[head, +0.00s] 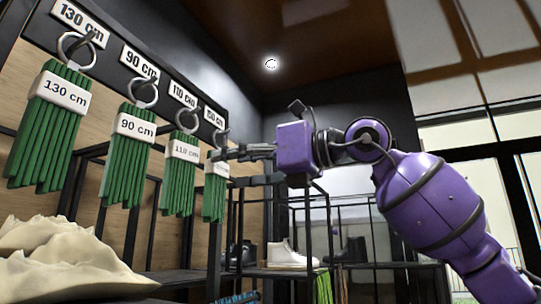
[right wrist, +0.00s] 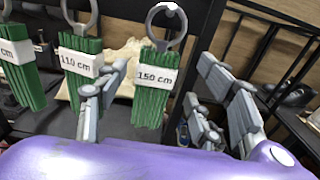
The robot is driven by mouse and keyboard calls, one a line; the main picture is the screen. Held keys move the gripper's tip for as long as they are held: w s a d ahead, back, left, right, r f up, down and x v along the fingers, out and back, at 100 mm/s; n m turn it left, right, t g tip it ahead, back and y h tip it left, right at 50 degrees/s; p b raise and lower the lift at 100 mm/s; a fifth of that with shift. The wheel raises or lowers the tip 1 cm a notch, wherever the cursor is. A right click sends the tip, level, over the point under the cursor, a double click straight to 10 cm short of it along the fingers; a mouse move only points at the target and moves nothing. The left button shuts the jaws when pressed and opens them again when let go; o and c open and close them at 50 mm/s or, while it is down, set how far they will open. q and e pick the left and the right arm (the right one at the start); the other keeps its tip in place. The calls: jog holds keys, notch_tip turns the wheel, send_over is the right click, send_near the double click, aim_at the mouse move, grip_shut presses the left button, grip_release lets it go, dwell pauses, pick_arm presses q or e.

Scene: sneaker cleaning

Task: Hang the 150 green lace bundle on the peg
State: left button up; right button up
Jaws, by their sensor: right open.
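The 150 cm green lace bundle (right wrist: 151,106) has a white label band and a metal ring (right wrist: 166,27) at its top. In the head view the bundle (head: 213,197) hangs at the right end of the row, below the 150 cm sign (head: 213,118). Its ring is at the peg there; the peg itself is too small to make out clearly. My right gripper (right wrist: 162,66) is open, with one finger on each side of the bundle near its label. In the head view my right gripper (head: 226,153) partly covers the label. My left gripper is not in view.
The 110 cm bundle (head: 180,188), 90 cm bundle (head: 124,170) and 130 cm bundle (head: 46,138) hang alongside to the left. A pale crumpled heap (head: 62,262) lies at the lower left. A black rack with shoes, including a white one (head: 287,257), stands behind.

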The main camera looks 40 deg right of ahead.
jog(key=shift+s+d, duration=0.25)
jog(key=shift+s, duration=0.15)
jog(key=shift+s+a+r, duration=0.1)
jog(key=shift+s+a, duration=0.1)
jog(key=shift+s, duration=0.15)
jog(key=v, duration=0.7)
